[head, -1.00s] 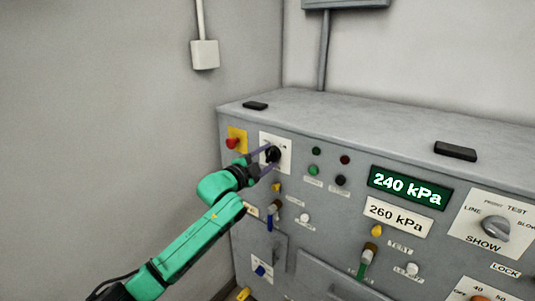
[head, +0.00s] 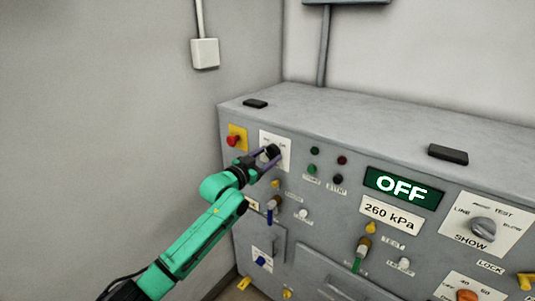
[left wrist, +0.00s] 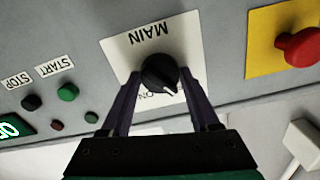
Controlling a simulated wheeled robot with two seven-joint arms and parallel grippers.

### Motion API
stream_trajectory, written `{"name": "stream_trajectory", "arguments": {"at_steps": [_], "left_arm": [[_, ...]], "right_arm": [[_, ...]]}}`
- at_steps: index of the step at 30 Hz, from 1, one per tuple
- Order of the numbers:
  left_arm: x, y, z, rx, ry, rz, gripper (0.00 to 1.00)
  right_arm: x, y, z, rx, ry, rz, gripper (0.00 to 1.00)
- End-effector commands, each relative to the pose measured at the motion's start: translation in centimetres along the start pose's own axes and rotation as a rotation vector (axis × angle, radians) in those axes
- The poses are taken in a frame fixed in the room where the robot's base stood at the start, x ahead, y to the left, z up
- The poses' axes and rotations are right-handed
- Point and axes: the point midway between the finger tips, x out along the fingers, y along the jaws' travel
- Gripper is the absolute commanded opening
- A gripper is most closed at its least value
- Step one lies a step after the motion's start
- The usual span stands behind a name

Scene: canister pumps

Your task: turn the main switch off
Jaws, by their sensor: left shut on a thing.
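The main switch (left wrist: 160,72) is a round black knob on a white plate (left wrist: 122,50) marked MAIN in the left wrist view. It also shows in the head view (head: 273,151), at the upper left of the grey panel. My left gripper (left wrist: 162,82) is shut on the knob, with one finger on each side of it; the gripper also shows in the head view (head: 265,158). The knob's white mark points away from the MAIN label, to the lower right in the wrist view. The green display (head: 403,187) reads OFF. My right gripper is not in view.
A red button on a yellow plate (head: 236,138) sits just left of the switch. Green and dark buttons (head: 314,151) lie to its right. A 260 kPa label (head: 391,214), valves and a SHOW selector (head: 482,230) are farther right. The wall is close on the left.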

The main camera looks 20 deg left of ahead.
Motion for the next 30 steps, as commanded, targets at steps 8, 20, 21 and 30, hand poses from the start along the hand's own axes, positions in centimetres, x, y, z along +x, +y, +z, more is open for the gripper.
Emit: {"name": "stream_trajectory", "arguments": {"at_steps": [8, 20, 21, 30], "left_arm": [[-0.02, 0.04, 0.13, -0.15, -0.004, 0.001, 0.07], [-0.01, 0.05, 0.2, -0.211, -0.005, 0.001, 0.07], [-0.01, 0.06, 0.2, -0.211, -0.005, 0.001, 0.07], [-0.01, 0.07, 0.18, -0.21, -0.004, 0.001, 0.92]], "right_arm": [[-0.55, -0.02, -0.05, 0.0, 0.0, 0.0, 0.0], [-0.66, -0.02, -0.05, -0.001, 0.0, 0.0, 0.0], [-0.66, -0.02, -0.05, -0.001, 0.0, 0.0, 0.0], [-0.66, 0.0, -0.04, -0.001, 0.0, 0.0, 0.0]]}}
